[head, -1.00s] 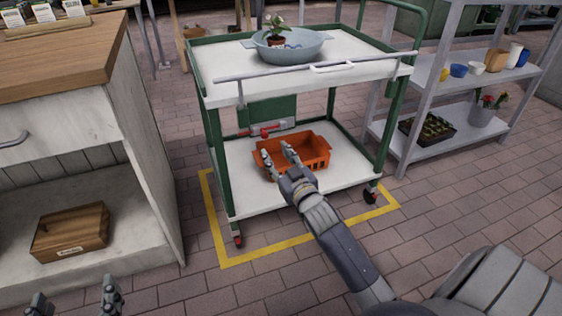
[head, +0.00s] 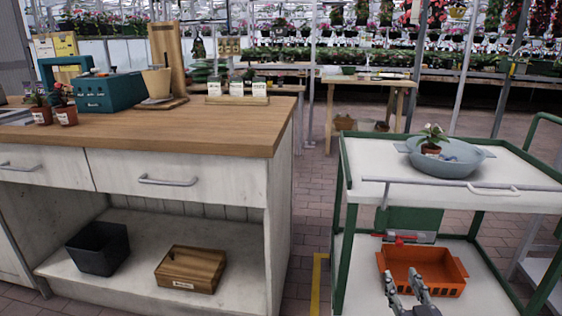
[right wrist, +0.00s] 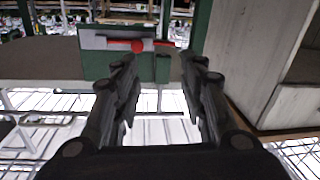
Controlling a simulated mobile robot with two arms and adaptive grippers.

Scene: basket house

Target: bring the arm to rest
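My right gripper (head: 408,288) points up from the bottom edge of the head view, in front of the orange crate (head: 450,265) on the cart's lower shelf. Its two fingers are apart with nothing between them. The right wrist view also shows the open, empty fingers (right wrist: 163,80), with the green panel and red-handled tool (right wrist: 137,45) beyond them. The rest of the right arm is below the head view. My left gripper is out of view.
The green-framed cart (head: 345,190) carries a blue-grey basin (head: 440,163) with a potted plant. A wooden-topped cabinet (head: 180,135) stands at left, with a dark bin (head: 98,250) and wooden box (head: 190,270) on its low shelf. Tiled floor separates them.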

